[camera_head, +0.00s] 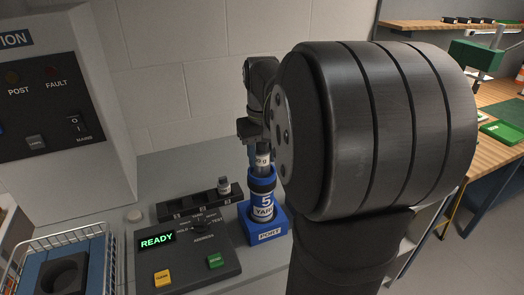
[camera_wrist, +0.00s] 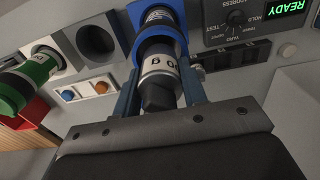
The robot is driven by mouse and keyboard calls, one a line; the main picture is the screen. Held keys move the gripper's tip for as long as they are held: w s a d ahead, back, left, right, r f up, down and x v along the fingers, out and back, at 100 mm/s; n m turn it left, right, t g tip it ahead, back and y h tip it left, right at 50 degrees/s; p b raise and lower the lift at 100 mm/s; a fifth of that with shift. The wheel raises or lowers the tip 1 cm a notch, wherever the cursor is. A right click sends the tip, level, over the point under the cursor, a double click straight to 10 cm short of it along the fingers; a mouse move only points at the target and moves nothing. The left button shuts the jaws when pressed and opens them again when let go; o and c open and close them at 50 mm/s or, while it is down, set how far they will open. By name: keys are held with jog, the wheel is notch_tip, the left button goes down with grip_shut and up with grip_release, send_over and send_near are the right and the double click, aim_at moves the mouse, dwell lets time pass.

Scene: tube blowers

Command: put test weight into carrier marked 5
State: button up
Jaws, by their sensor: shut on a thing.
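The test weight (camera_head: 262,160) is a small cylinder with a pale label ending in "0 g" and a dark knob. It stands upright at the mouth of the carrier marked 5 (camera_head: 263,206), which has a dark rim and blue bands and reads "YARD". The carrier stands upright in the blue block labelled PORT (camera_head: 270,236). My gripper (camera_wrist: 160,88) is shut on the weight (camera_wrist: 160,65), with one finger on each side. In the wrist view the weight's far end meets the carrier's rim (camera_wrist: 158,42). How deep it sits inside is hidden.
A dark rack (camera_head: 190,205) holds another small weight (camera_head: 224,187). The console shows READY (camera_head: 157,241) beside yellow and green buttons. A wire basket (camera_head: 40,245) is at lower left. A green-banded carrier (camera_wrist: 30,80) shows in the wrist view.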

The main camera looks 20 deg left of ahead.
jog(key=shift+f, duration=0.8)
jog(key=o, duration=1.3)
jog(key=shift+o, duration=0.2)
notch_tip(320, 180, up, 18)
jog(key=shift+f, duration=0.25)
jog(key=shift+f, duration=0.15)
notch_tip(320, 180, down, 17)
jog(key=shift+f, duration=0.15)
